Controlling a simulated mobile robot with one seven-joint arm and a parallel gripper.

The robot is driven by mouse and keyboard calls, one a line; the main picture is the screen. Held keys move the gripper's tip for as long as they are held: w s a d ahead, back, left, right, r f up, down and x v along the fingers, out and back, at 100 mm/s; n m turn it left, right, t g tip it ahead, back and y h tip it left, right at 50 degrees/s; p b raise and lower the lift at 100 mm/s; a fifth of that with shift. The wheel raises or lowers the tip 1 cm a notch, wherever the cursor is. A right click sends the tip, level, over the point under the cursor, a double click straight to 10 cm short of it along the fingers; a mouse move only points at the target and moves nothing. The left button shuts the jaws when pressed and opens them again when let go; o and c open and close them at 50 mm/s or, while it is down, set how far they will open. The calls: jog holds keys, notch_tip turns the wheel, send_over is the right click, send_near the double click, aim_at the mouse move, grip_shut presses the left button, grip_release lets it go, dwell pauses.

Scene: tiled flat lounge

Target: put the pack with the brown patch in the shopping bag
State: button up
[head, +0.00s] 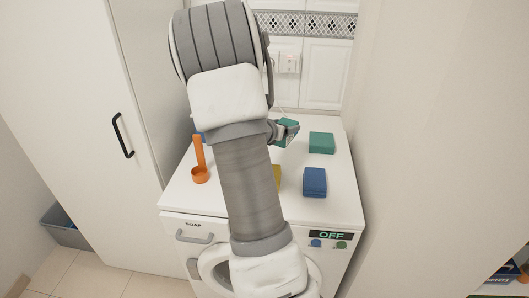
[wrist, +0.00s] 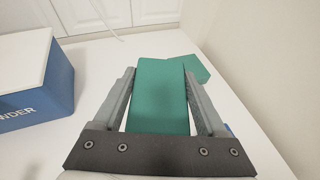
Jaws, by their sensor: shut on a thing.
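My gripper (head: 284,134) is over the back of the white washing machine top (head: 330,205), largely behind my arm in the head view. In the wrist view its two fingers (wrist: 158,80) are shut on a teal pack (wrist: 160,100), one finger on each side. The held pack also shows in the head view (head: 289,128). No brown patch shows on the faces in sight. A second teal pack lies on the top to the right in the head view (head: 321,142), and behind the held one in the wrist view (wrist: 199,68). No shopping bag can be made out.
A blue pack (head: 315,182) lies in front of the second teal pack. A yellow thing (head: 277,176) is mostly hidden by my arm. An orange scoop (head: 200,172) is on the left. A blue powder box (wrist: 60,85) stands left of my gripper. Tall white panels flank the machine.

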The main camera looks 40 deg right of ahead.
jog(key=w+a+f, duration=0.2)
jog(key=w, duration=0.1)
jog(key=w+a+f, duration=0.2)
jog(key=w, duration=0.1)
jog(key=w+a+f, duration=0.2)
jog(key=w, duration=0.1)
jog(key=shift+w+f+p, duration=0.3)
jog(key=shift+f, duration=2.05)
jog(key=shift+f+b, duration=0.2)
jog(key=shift+b, duration=0.2)
jog(key=o, duration=1.2)
jog(key=shift+f, duration=0.1)
jog(key=o, duration=0.4)
jog(key=shift+c, duration=0.2)
